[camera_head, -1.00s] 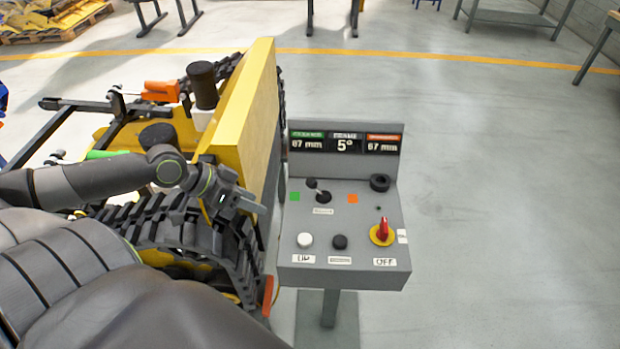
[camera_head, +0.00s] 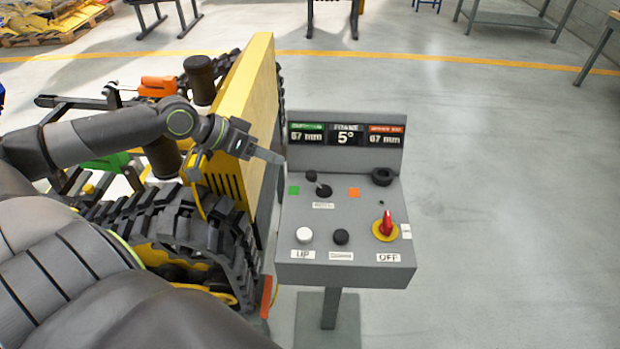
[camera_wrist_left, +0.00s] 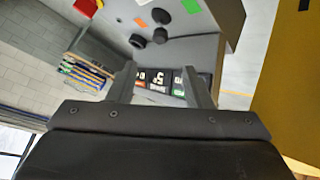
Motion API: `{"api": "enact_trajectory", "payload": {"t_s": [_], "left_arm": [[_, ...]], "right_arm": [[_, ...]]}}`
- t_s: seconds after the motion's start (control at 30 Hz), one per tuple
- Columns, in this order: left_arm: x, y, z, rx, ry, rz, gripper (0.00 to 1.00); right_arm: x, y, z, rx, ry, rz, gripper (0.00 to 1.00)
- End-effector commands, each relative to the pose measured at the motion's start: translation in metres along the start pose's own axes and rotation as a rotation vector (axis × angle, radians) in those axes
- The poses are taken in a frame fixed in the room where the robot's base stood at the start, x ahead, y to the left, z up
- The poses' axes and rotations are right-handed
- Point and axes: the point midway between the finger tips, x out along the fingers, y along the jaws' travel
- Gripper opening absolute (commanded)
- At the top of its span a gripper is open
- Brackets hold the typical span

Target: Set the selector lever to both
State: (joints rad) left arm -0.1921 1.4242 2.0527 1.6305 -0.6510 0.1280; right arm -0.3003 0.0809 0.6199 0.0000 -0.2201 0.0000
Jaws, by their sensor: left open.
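The selector lever (camera_head: 311,176) has a black ball on a short stem over a dark round base. It stands on the grey control panel (camera_head: 365,208) between a green square (camera_head: 294,190) and an orange square (camera_head: 354,192), and its ball leans toward the display on the green side. Its ball also shows in the left wrist view (camera_wrist_left: 160,35). My left gripper (camera_head: 272,157) is open and empty, at the panel's left edge beside the display, apart from the lever. Its spread fingers frame the display in the left wrist view (camera_wrist_left: 160,72). My right gripper is out of view.
The display (camera_head: 345,139) reads 67 mm, 5° and 67 mm. A black ring (camera_head: 382,177), a red knob (camera_head: 385,224), a white button (camera_head: 304,235) and a black button (camera_head: 341,237) share the panel. The yellow tracked carrier (camera_head: 255,85) stands close on the left.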

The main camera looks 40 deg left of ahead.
Motion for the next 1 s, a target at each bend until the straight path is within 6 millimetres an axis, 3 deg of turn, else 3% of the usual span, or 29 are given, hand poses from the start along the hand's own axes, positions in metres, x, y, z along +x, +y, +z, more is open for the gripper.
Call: {"api": "enact_trajectory", "payload": {"t_s": [0.17,1.0], "left_arm": [[0.02,0.0,0.0,-0.002,0.006,0.002,0.45],[0.102,0.001,-0.002,-0.004,0.003,0.002,0.45]], "right_arm": [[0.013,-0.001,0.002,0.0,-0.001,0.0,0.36],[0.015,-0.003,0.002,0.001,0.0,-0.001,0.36]]}}
